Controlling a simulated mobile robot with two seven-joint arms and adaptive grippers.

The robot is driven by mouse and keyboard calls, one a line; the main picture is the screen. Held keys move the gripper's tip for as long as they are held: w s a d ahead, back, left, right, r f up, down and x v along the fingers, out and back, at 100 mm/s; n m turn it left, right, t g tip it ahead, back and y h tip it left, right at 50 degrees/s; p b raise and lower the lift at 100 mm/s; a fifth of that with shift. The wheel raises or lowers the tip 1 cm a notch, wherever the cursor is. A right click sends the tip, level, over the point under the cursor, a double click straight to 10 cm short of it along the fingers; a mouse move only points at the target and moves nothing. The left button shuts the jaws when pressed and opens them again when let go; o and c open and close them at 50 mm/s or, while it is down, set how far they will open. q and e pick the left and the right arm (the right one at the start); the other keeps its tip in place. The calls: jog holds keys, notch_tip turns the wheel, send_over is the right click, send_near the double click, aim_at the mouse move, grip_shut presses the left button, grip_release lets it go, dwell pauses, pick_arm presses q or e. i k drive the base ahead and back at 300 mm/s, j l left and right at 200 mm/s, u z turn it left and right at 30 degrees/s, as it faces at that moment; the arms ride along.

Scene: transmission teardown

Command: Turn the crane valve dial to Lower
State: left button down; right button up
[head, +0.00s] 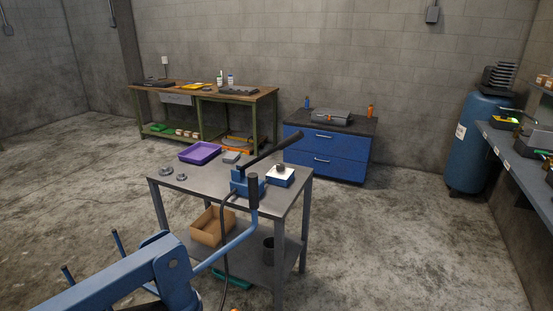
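Blue crane-like metalwork (125,275) enters at the lower left. A thin blue bar (230,247) runs from it up to a black upright grip (253,190) in front of the table. I cannot make out a valve dial or any Lower marking. A small orange bit (235,309) at the bottom edge is cut off and too small to identify. A blue block with a long black lever (275,150) stands on the grey table, and a dark hose hangs from it. Neither of my grippers shows in the head view.
Behind are a workbench (265,93), blue drawers (325,152) and a blue tank (472,145). The right floor is clear.

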aim_at(280, 167)
jog(key=i+l, duration=0.5)
jog(key=l, duration=0.15)
jog(key=i+l+u, duration=0.2)
jog(key=i+l, duration=0.15)
jog(key=l, duration=0.2)
jog(key=i+l+u, duration=0.15)
jog(key=l, duration=0.15)
jog(key=u, duration=1)
